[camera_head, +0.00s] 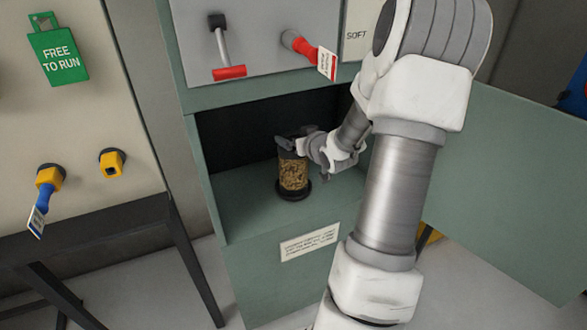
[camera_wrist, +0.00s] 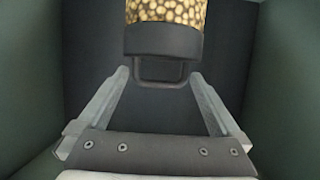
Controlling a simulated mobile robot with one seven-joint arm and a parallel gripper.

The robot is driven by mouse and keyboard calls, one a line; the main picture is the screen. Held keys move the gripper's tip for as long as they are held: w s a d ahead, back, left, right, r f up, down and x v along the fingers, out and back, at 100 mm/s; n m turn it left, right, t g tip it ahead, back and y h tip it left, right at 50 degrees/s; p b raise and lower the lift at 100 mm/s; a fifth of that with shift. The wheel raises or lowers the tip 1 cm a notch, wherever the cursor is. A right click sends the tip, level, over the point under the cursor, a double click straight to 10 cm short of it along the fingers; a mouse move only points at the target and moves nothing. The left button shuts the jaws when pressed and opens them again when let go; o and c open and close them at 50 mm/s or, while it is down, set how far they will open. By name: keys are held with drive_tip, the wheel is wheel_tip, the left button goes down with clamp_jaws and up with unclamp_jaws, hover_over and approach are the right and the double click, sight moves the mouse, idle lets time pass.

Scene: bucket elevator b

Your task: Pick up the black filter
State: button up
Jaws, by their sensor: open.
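The black filter (camera_head: 294,174) stands upright on the floor of the green cabinet's open compartment. It is a cylinder with a gold, grainy middle and a black base. In the wrist view its black end cap (camera_wrist: 164,40) with a loop handle faces my gripper. My gripper (camera_head: 291,143) is inside the compartment at the filter's top, reaching in from the right. In the wrist view the open fingers (camera_wrist: 159,76) lie on either side of the handle, with gaps showing. Part of the filter's top is hidden by my gripper in the head view.
The compartment floor (camera_head: 240,198) is clear around the filter. Its walls stand close on both sides in the wrist view. A green door (camera_head: 510,185) hangs open at right. Above are a red-handled lever (camera_head: 229,72) and a red tagged switch (camera_head: 303,47).

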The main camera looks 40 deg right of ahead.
drive_tip(key=shift+x, duration=0.95)
drive_tip(key=shift+c, duration=0.3)
drive_tip(key=shift+r, duration=0.1)
clamp_jaws()
